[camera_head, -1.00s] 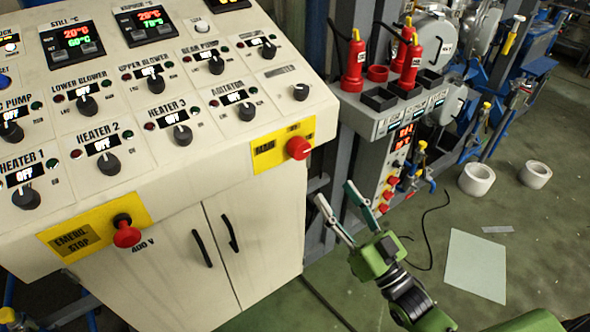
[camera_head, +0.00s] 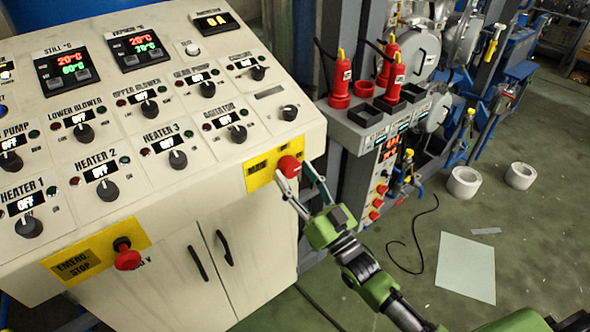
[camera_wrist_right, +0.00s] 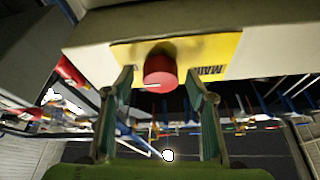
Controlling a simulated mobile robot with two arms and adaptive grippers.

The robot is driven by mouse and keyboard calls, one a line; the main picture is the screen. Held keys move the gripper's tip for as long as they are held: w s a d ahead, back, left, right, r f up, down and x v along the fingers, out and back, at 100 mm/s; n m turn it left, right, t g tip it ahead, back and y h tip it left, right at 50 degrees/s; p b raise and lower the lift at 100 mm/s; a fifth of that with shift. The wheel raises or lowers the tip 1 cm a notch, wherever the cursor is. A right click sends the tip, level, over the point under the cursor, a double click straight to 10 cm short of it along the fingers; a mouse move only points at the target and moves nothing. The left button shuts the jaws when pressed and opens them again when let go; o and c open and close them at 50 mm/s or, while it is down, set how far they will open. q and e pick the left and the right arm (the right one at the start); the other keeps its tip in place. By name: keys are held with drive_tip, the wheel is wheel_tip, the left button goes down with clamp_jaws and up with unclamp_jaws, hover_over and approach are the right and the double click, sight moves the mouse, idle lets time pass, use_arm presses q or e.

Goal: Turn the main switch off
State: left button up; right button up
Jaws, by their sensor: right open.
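The main switch is a red knob (camera_head: 289,167) on a yellow plate (camera_head: 259,176) marked MAIN, on the front edge of the cream control panel. My right gripper (camera_head: 297,182) is open, with its two fingers pointing at the knob, one to each side in the head view. In the right wrist view the red knob (camera_wrist_right: 160,71) shows between and just beyond the fingertips of the gripper (camera_wrist_right: 160,95). I cannot tell whether a finger touches it. The knob has a small pale mark near its lower edge. My left gripper is not in view.
A red emergency stop button (camera_head: 127,257) sits on another yellow plate at the panel's lower left. Several black knobs cover the sloped panel (camera_head: 215,165). A grey rack (camera_head: 366,128) with red radios or tools stands right of the cabinet. The green floor at right is mostly free.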

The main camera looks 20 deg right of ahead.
drive_tip(key=shift+w+a+r, duration=0.1)
drive_tip(key=shift+w, duration=0.1)
drive_tip(key=c, duration=1.1)
